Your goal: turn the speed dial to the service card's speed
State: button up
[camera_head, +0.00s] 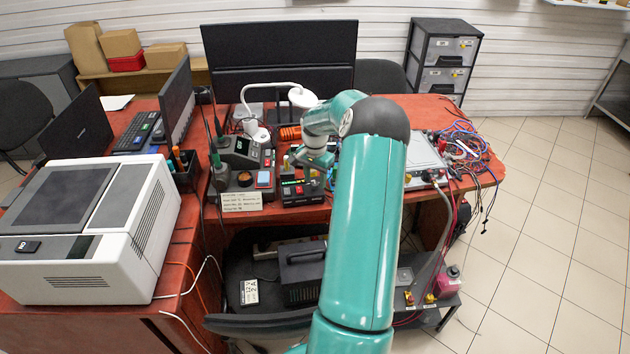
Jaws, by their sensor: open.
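The service card, a cream card with several printed lines (240,201), stands at the front edge of the red desk; its text is too small to read.
A white printer-like machine (90,230) fills the left desk. A silver box (424,160) and tangled wires (466,145) lie on the right. Below are a chair (262,318), a 12V 2A card (249,292) and a pink container (446,282). The tiled floor at right is clear.

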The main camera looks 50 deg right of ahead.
jog(key=shift+f, duration=0.7)
grip_shut()
jog(key=shift+n, duration=0.4)
jog(key=n, duration=0.3)
jog(key=shift+r+n, duration=0.1)
jog(key=shift+n, duration=2.5)
